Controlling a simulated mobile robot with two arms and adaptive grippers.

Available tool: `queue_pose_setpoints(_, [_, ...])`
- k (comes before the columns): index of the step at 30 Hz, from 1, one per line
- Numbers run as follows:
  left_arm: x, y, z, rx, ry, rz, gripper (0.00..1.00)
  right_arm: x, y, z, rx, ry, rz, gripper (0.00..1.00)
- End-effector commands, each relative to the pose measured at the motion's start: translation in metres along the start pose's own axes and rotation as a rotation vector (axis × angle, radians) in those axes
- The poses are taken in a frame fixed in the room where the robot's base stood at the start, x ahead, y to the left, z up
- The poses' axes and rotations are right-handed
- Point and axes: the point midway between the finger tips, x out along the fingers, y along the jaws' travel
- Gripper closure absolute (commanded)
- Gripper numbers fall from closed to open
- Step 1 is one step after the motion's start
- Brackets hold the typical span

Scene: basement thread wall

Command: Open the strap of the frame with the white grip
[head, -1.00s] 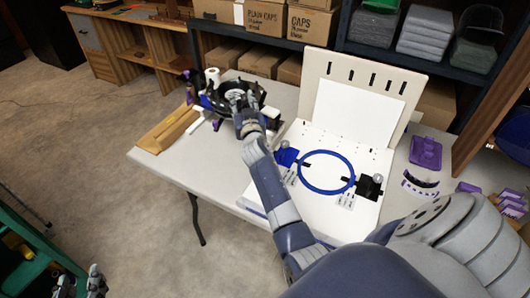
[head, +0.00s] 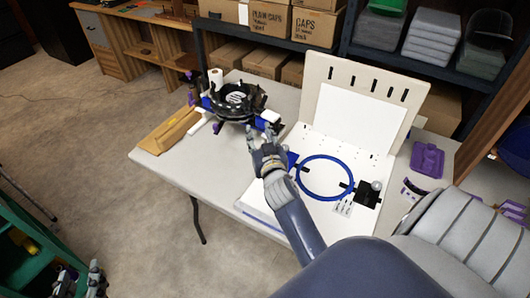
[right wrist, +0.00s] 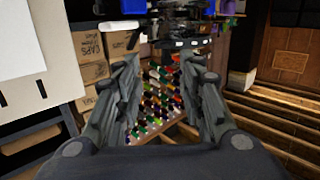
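A round black frame (head: 238,100) sits on the table's far left part, with blue and purple parts around it. A white piece (head: 268,117) sticks out at its right and another white bar (head: 200,121) lies at its left; I cannot tell which is the grip. The strap is too small to make out. My right gripper (head: 259,134) is open and empty, on the near right side of the frame, apart from it. In the right wrist view its fingers (right wrist: 164,75) are spread, with the black frame (right wrist: 185,44) beyond. My left gripper (head: 80,279) is open at the bottom left, far from the table.
A white board (head: 365,85) stands upright behind a blue ring (head: 326,178) on a white base. A cardboard-coloured strip (head: 168,130) lies at the table's left edge. A purple item (head: 427,160) is at the right. A green structure (head: 22,255) is at lower left.

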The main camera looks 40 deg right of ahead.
Motion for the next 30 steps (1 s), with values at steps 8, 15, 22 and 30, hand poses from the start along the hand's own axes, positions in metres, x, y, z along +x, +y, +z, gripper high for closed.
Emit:
queue_pose_setpoints(8, [0.0, 0.0, 0.0, 0.0, 0.0, 0.0, 0.6, -0.039, 0.0, 0.041, -0.052, -0.207, 0.001, 0.64])
queue_pose_setpoints(15, [0.0, 0.0, 0.0, 0.0, 0.0, 0.0, 0.6, -0.07, -0.006, 0.067, -0.09, -0.349, -0.025, 0.64])
queue_pose_setpoints(22, [0.0, 0.0, 0.0, 0.0, 0.0, 0.0, 0.6, -0.085, -0.009, 0.078, -0.11, -0.413, -0.043, 0.64])
queue_pose_setpoints(30, [0.0, 0.0, 0.0, 0.0, 0.0, 0.0, 0.6, -0.087, -0.01, 0.08, -0.112, -0.422, -0.045, 0.64])
